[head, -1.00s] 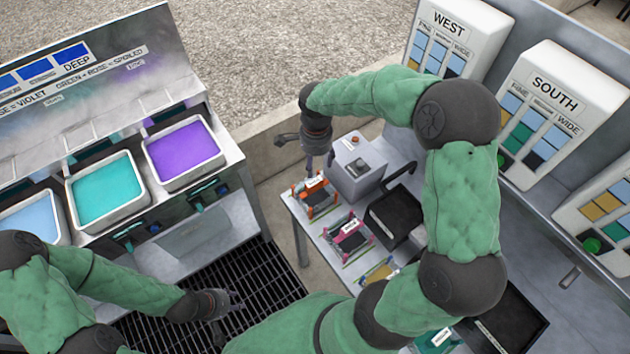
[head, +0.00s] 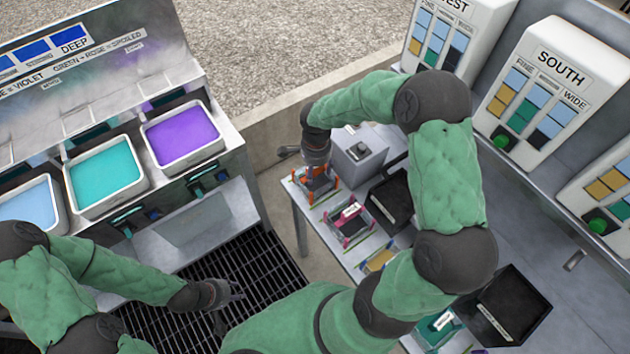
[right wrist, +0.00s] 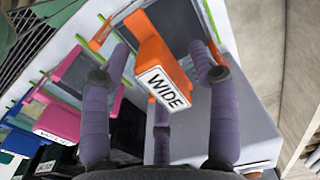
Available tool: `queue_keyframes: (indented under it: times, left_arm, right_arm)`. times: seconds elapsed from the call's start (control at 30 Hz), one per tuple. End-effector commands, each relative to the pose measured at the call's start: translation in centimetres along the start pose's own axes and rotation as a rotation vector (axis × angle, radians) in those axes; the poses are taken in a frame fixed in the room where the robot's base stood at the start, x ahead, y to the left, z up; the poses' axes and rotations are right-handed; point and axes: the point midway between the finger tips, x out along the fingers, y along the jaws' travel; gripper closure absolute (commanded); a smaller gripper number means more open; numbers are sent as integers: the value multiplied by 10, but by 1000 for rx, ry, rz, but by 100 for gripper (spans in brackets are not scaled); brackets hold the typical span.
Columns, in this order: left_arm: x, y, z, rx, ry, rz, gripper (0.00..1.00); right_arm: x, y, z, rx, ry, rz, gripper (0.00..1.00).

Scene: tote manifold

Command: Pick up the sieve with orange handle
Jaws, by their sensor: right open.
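The sieve with orange handle (head: 318,186) sits at the far end of the bench rack. Its handle (right wrist: 157,50) carries a label reading WIDE in the right wrist view. My right gripper (head: 317,168) is low over this sieve, and it also shows in the right wrist view (right wrist: 160,48). Its purple fingers are open, one on each side of the orange handle, with a visible gap. Part of the sieve is hidden by the gripper in the head view. My left gripper (head: 238,292) hangs above the dark floor grating, its fingers too small to judge.
A grey box (head: 357,152) with a knob stands close beside the orange sieve. A black tray (head: 391,198) lies to the right. Violet (head: 184,139) and teal (head: 105,173) basins stand left.

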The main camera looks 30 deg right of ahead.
Motion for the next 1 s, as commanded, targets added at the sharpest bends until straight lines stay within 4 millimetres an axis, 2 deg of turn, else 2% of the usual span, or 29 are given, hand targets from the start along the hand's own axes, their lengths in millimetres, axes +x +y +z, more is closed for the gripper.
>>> queue_keyframes:
  times: [0.13,0.17,0.37,0.77,1.0]
  left_arm:
    - [-1,0,0,0,0,0,60]
    - [-1,0,0,0,0,0,60]
    - [-1,0,0,0,0,0,60]
    - [-1,0,0,0,0,0,60]
    - [-6,2,0,0,0,0,60]
  right_arm:
    - [-1,0,0,1,0,-1,39]
    - [-1,0,0,1,0,-1,42]
    - [-1,0,0,1,0,0,98]
    - [-3,0,0,1,0,-1,100]
    - [-25,-1,0,2,1,-3,100]
